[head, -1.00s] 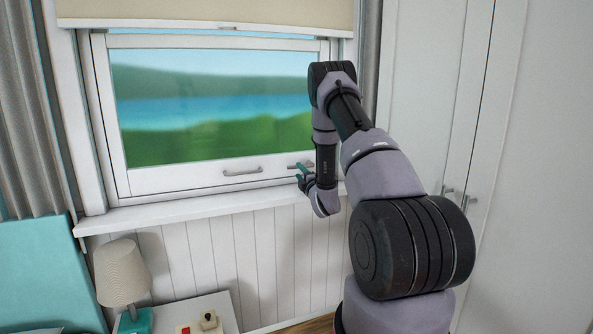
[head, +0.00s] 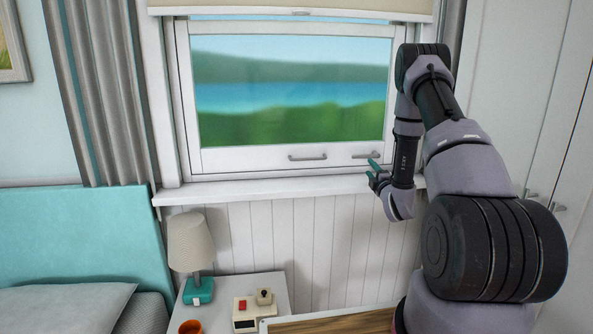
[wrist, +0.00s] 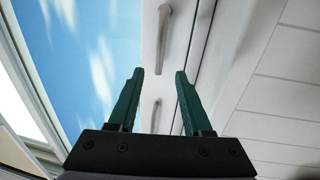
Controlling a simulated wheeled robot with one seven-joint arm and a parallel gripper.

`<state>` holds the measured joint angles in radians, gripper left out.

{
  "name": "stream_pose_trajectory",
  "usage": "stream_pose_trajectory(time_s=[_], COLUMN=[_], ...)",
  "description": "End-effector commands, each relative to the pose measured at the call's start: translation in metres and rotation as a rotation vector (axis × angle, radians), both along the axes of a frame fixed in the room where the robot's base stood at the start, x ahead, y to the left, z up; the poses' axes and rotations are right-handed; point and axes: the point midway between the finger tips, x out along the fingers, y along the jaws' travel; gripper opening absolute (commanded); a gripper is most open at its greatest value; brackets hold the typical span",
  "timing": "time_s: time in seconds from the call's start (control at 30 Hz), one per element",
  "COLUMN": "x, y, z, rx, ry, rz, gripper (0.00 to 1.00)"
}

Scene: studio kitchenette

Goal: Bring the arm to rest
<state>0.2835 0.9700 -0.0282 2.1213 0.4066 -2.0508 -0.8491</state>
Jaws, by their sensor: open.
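My gripper (head: 374,170) is at the lower right of the window (head: 290,85), close to the right window handle (head: 366,156) in the head view. In the wrist view its two green fingers (wrist: 160,76) stand apart with nothing held between them. Two metal handles show beyond them, one farther up (wrist: 163,38) and one seen between the fingers (wrist: 155,112). I cannot tell whether the gripper touches the frame. My arm is bent, with its elbow high and its forearm hanging down in front of the window's right side.
The window sill (head: 290,188) runs below the gripper. A bed (head: 75,250) is at left, tall cabinets (head: 520,90) at right. A wooden surface (head: 330,324) lies at the bottom.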

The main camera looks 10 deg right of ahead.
Motion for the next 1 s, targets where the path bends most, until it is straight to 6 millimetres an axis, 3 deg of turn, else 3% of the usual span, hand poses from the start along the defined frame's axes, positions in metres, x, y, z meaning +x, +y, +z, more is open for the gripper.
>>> stream_pose_trajectory(time_s=[0.27, 0.47, 0.57, 0.77, 1.0], x=[0.015, -0.002, -0.021, -0.079, -0.180], y=[-0.006, 0.004, 0.016, 0.048, 0.095], z=[0.093, 0.164, 0.193, 0.239, 0.273], rx=[0.319, 0.653, 0.816, 1.129, 1.476], ry=[0.074, 0.175, 0.231, 0.355, 0.523], rz=[-0.082, -0.157, -0.193, -0.272, -0.390], gripper=[0.50, 0.50, 0.50, 0.50, 0.50])
